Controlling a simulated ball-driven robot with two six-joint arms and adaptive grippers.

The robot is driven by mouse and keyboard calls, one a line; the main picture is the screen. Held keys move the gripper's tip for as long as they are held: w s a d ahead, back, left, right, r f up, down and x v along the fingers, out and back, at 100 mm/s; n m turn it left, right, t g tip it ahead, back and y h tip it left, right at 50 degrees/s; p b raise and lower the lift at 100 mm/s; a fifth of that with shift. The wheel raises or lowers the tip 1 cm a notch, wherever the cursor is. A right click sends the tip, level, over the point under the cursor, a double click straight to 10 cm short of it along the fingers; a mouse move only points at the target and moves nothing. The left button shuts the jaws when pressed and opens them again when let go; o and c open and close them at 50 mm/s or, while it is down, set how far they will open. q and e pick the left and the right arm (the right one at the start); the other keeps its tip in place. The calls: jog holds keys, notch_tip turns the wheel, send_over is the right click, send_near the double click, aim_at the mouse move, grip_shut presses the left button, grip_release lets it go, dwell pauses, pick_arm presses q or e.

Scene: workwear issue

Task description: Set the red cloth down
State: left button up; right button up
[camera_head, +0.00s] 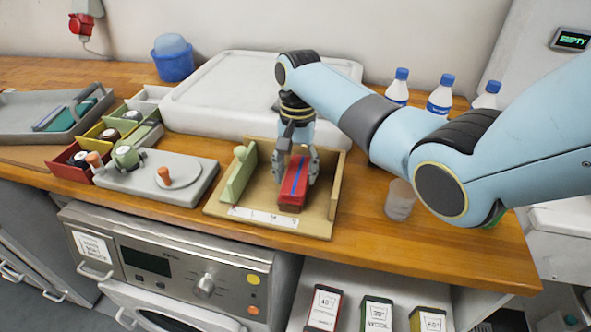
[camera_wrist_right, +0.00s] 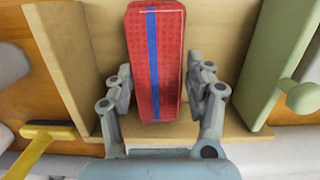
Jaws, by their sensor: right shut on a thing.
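The red cloth (camera_head: 293,190) is a folded, block-like bundle with a blue stripe along it. My right gripper (camera_head: 294,166) reaches down over it and is shut on it, with one finger on each side. The cloth (camera_wrist_right: 157,60) also shows between the fingers of the right gripper (camera_wrist_right: 160,85) in the right wrist view. The cloth is inside a shallow wooden tray (camera_head: 222,209), right of its middle, low over or on the base; I cannot tell whether it touches. My left gripper is not in view.
A green upright plate (camera_head: 238,178) stands at the tray's left side. A grey board with a round disc (camera_head: 178,174) lies to the left. A clear cup (camera_head: 400,200) and several bottles (camera_head: 440,95) are to the right. A large white tray (camera_head: 220,100) is behind.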

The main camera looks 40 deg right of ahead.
aim_at(297, 169)
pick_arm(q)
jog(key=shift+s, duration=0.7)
pick_arm(e)
jog(key=shift+f, duration=0.15)
jog(key=o, duration=1.2)
jog(key=shift+c, duration=0.2)
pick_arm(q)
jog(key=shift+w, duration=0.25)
pick_arm(e)
jog(key=shift+r, duration=0.3)
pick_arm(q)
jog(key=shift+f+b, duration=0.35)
pick_arm(e)
notch_tip(297, 169, up, 12)
jog(key=d, duration=0.1)
jog(key=shift+w+f, duration=0.25)
jog(key=shift+w, duration=0.2)
jog(key=shift+f, duration=0.1)
